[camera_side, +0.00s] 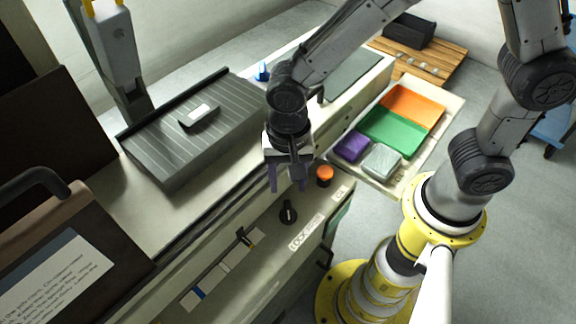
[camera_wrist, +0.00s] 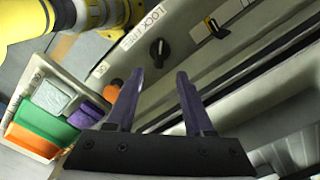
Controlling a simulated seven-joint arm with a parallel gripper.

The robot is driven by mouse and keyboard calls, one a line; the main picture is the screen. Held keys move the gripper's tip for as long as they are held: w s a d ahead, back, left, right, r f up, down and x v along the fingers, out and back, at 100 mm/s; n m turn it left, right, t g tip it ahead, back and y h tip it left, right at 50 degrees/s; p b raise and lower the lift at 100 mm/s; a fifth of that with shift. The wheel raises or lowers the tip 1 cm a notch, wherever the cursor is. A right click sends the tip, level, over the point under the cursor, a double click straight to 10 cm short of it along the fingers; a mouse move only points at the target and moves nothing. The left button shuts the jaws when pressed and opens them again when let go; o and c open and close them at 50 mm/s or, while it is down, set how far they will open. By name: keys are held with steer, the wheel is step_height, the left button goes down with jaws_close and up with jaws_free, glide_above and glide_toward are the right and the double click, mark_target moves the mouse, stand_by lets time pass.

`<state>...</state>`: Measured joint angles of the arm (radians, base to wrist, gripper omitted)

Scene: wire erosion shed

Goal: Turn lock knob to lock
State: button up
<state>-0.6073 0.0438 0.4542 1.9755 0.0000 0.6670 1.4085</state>
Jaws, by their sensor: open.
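The lock knob (camera_side: 288,212) is a black rotary knob with a light pointer mark on the sloped front panel, beside a white label (camera_side: 306,232) reading LOCK and FREE. In the wrist view the knob (camera_wrist: 159,52) shows beyond my fingertips, between and a little above them. My gripper (camera_side: 288,186) has purple fingers and hangs above the panel, up and slightly left of the knob in the side view. In the wrist view my gripper (camera_wrist: 161,78) is open and empty, with its fingers apart and not touching the knob.
An orange button (camera_side: 325,176) sits right of my gripper. A slider (camera_side: 243,237) is on the panel to the left. A tray (camera_side: 449,103) with orange, green, purple and grey items stands at the right. A ribbed grey block (camera_side: 165,164) lies on the bench.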

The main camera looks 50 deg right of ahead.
steer(key=shift+r, duration=2.2)
steer(key=w+d+r+m+t+y, duration=0.1)
steer(key=d+r+m+t, duration=0.15)
steer(key=d+r, duration=0.75)
steer(key=s+d+r+n+t+h, duration=0.1)
steer(key=s+d+r+n+t, duration=0.1)
steer(key=s+d+n, duration=0.6)
steer(key=s+n+t, duration=0.1)
steer(key=s+n, duration=0.2)
steer(key=shift+d+r+n, duration=0.25)
steer(key=shift+n, duration=0.1)
